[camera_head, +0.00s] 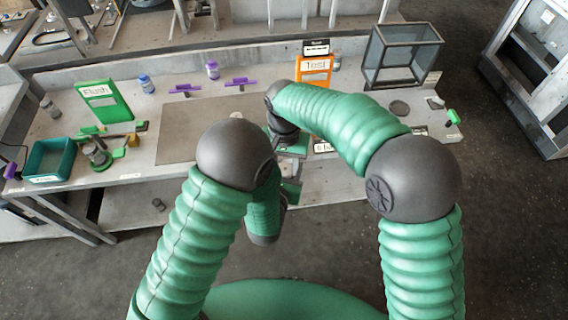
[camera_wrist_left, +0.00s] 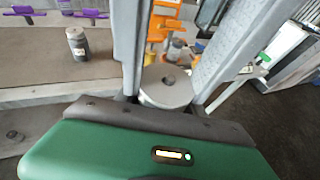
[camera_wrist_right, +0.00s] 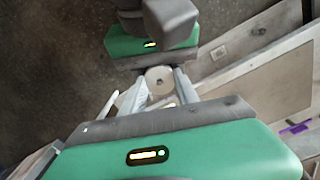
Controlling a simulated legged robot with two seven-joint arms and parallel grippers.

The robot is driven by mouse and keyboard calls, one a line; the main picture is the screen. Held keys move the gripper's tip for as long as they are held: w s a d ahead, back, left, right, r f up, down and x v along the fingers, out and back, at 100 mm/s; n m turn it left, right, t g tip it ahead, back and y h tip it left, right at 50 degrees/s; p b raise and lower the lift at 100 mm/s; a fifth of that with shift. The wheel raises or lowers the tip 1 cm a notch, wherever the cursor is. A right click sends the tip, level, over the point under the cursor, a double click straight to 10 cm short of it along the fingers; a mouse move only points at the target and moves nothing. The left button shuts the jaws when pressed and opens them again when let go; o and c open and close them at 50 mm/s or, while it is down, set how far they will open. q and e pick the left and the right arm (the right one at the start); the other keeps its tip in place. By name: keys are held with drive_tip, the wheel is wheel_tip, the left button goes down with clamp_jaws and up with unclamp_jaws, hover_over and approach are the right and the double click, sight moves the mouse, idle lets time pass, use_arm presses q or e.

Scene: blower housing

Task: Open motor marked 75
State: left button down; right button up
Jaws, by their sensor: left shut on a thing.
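A short grey cylinder, seemingly a motor with a dark spot on its round end (camera_wrist_left: 167,86), is between the fingers of my left gripper (camera_wrist_left: 167,75), which is shut on it. The number on it cannot be read. In the right wrist view the round grey end (camera_wrist_right: 160,79) lies between the fingertips of my right gripper (camera_wrist_right: 163,86); whether they touch it is unclear. My left gripper (camera_wrist_right: 150,42) faces it from the opposite side. In the head view my arms largely hide both grippers and the motor.
A green "Flash" sign (camera_head: 104,101), teal bin (camera_head: 48,160), orange "Test" sign (camera_head: 314,69) and glass box (camera_head: 402,55) stand on the bench. A purple-topped motor (camera_head: 212,70) and blue-topped motor (camera_head: 146,83) stand at the back.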

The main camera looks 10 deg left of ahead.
drive_tip(key=shift+a, duration=0.15)
clamp_jaws()
drive_tip(key=shift+s, duration=0.1)
drive_tip(key=shift+r, duration=0.15)
drive_tip(key=shift+r, duration=1)
